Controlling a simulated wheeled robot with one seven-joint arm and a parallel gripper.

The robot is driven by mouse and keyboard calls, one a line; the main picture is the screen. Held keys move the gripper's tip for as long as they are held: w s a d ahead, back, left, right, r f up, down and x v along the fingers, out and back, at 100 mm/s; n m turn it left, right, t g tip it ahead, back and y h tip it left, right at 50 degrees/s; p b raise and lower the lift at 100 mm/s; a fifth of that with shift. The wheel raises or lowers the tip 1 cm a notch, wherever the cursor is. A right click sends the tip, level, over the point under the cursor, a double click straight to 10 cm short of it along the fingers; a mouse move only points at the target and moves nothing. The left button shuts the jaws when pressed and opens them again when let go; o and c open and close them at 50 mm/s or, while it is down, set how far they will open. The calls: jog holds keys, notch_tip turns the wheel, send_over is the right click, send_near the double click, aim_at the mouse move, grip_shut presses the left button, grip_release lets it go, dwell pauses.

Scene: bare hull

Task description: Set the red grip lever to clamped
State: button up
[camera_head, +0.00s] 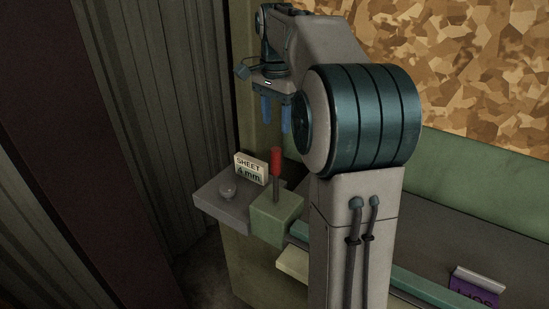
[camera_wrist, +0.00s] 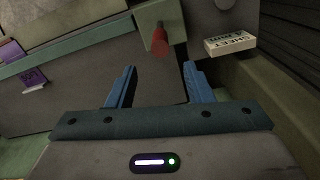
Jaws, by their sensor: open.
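The red grip lever (camera_head: 276,163) stands upright on a dark stem out of a green block (camera_head: 277,215) in the head view. My gripper (camera_head: 275,118) is above the lever, pointing down, with its two blue fingers apart and nothing between them. In the wrist view the red grip (camera_wrist: 160,42) shows end-on beyond the fingertips, up from the gap between the fingers of my gripper (camera_wrist: 160,80). The lever and fingers are apart. Most of the stem is hidden behind the grip in the wrist view.
A sign reading "SHEET 4 mm" (camera_head: 251,168) stands close behind the lever's left side, with a round knob (camera_head: 228,190) on a grey plate beside it. A purple label (camera_head: 473,291) lies at the lower right. A corrugated wall (camera_head: 160,110) rises at left.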

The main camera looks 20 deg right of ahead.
aim_at(276, 161)
notch_tip(276, 161, down, 13)
jog(key=shift+r+p, duration=0.1)
jog(key=shift+p, duration=0.35)
grip_shut()
